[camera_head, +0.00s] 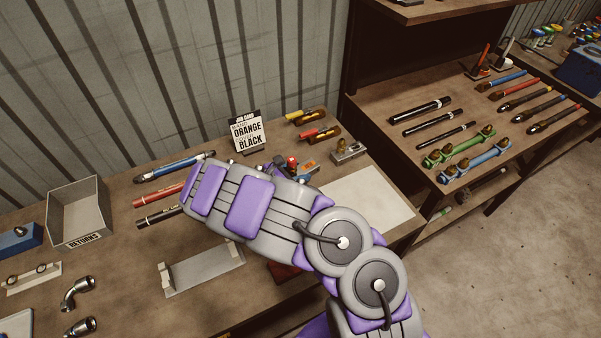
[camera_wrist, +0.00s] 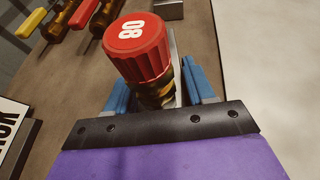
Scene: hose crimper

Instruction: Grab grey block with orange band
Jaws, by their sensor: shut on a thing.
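The grey block with the orange band (camera_head: 307,168) sits on the brown bench in the head view, just past the end of my arm. A red ribbed knob marked 08 (camera_wrist: 140,50) on a brass stem rises at the block in the wrist view and also shows in the head view (camera_head: 292,161). My gripper (camera_wrist: 160,92) has its blue fingers on either side, shut on the grey block. A strip of grey (camera_wrist: 178,65) shows between the fingers behind the knob. The orange band and most of the grip are hidden in the wrist view.
Another grey block (camera_head: 348,151) stands to the right. Red- and yellow-handled brass parts (camera_head: 318,133) lie behind, near the job card (camera_head: 247,132). A pale mat (camera_head: 372,203) leaves clear room at right. A grey cradle (camera_head: 203,269) stands in front.

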